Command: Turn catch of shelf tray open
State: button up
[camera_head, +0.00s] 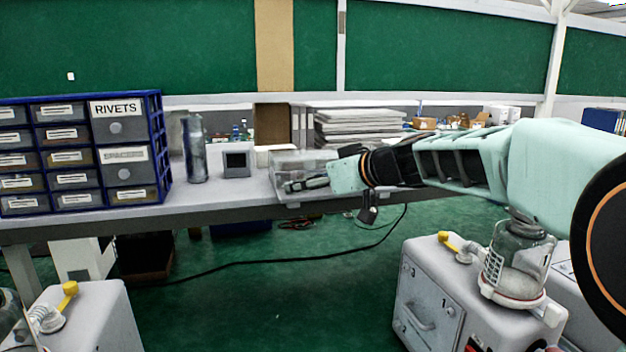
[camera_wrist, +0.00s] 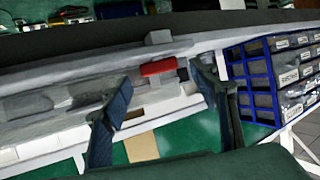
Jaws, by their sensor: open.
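A grey translucent shelf tray (camera_head: 298,160) sits at the right end of the workbench in the head view. In the wrist view, a red catch (camera_wrist: 157,67) shows below a small grey block (camera_wrist: 158,38) on a pale grey surface. My gripper (camera_head: 290,186) is in front of the tray's lower front in the head view. In the wrist view my gripper (camera_wrist: 160,76) is open, with one dark finger on each side of the red catch. The fingers look apart from the catch. The catch is hidden or too small to make out in the head view.
A blue drawer cabinet (camera_head: 82,150) labelled RIVETS stands at left on the workbench (camera_head: 225,190). A grey cylinder (camera_head: 194,150) and a small grey box (camera_head: 237,160) stand between it and the tray. Canister pumps (camera_head: 430,290) stand at lower right. A black cable crosses the green floor.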

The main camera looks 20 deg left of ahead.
jog(key=shift+x, duration=1.2)
jog(key=shift+c, duration=0.4)
